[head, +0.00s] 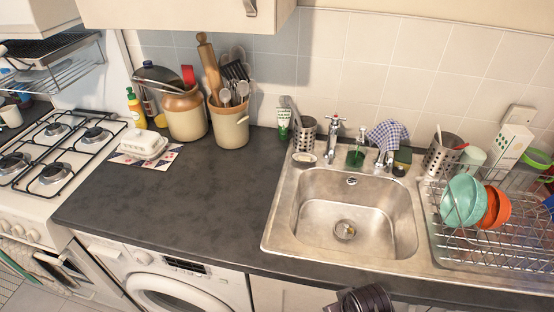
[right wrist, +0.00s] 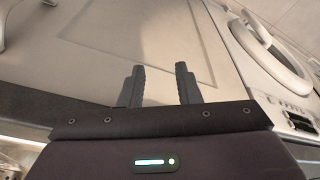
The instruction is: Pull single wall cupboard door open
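The wall cupboard (head: 205,18) is cream and shows only its lower part at the top of the head view. Its metal handle (head: 250,8) sits near the door's lower right corner; the rest of the door is cut off. The door looks closed. My right gripper (right wrist: 160,80) shows in the right wrist view with its two dark fingers apart and nothing between them. It is in front of a cream lower panel, well below the wall cupboard. A dark part of my right arm (head: 366,300) shows at the bottom of the head view. My left gripper is in neither view.
The dark worktop (head: 170,205) has a clear middle. Utensil crocks (head: 229,125) stand at the back below the cupboard. The sink (head: 345,215) and a dish rack (head: 490,250) are right, the gas hob (head: 55,150) left. A washer (head: 175,280) is below, also in the right wrist view (right wrist: 265,50).

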